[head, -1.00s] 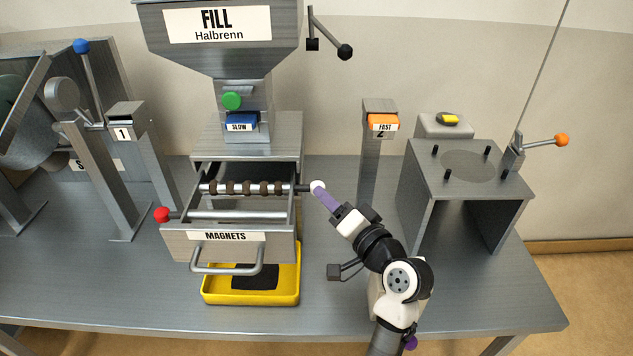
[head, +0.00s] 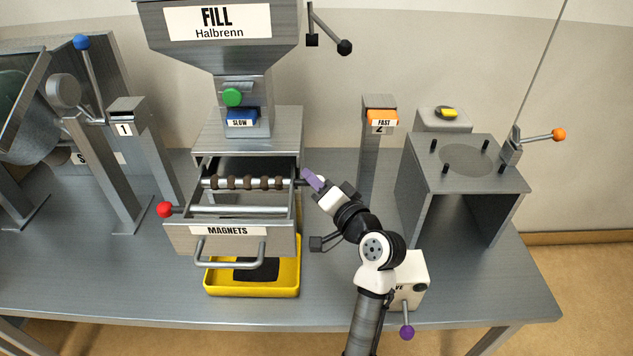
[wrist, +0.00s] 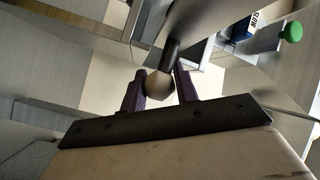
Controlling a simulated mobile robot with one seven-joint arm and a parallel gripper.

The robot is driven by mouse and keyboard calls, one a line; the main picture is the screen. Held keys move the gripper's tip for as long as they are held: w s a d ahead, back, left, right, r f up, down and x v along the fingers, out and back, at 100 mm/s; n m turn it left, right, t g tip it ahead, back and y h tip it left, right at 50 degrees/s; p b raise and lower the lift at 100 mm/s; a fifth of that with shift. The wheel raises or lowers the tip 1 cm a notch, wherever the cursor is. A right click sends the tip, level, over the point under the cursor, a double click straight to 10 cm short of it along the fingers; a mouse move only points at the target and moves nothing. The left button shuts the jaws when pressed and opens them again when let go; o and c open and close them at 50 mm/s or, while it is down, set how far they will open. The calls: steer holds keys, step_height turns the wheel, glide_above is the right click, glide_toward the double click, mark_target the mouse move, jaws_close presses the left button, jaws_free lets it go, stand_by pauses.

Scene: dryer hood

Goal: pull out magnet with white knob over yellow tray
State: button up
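The magnets drawer (head: 228,238) is pulled out below the fill hopper. In it lie a rod (head: 203,184) with several dark clumps along it, its right end at my gripper (head: 311,180), and a plainer rod (head: 238,210) with a red knob (head: 165,210). In the wrist view, the white knob (wrist: 159,86) on a dark stem sits between my two purple fingers (wrist: 160,92), which appear closed on its sides. In the head view my fingers hide this knob. The yellow tray (head: 291,279) stands on the table under the drawer front, a dark patch on its floor.
A metal stand (head: 415,195) with pegs is to the right of my arm, with an orange-knobbed lever (head: 558,135) behind. The FAST post (head: 378,135) stands behind my gripper. The green knob (head: 232,97) is on the hopper neck.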

jaws_close()
steer(key=d+b, duration=0.1)
steer(key=d, duration=0.7)
steer(key=shift+b, duration=0.4)
steer(key=shift+f, duration=0.1)
steer(key=o, duration=0.9)
jaws_free()
steer(key=shift+c, duration=0.2)
steer(key=b+v, duration=0.3)
steer(key=v, duration=1.1)
steer(key=shift+b, duration=0.3)
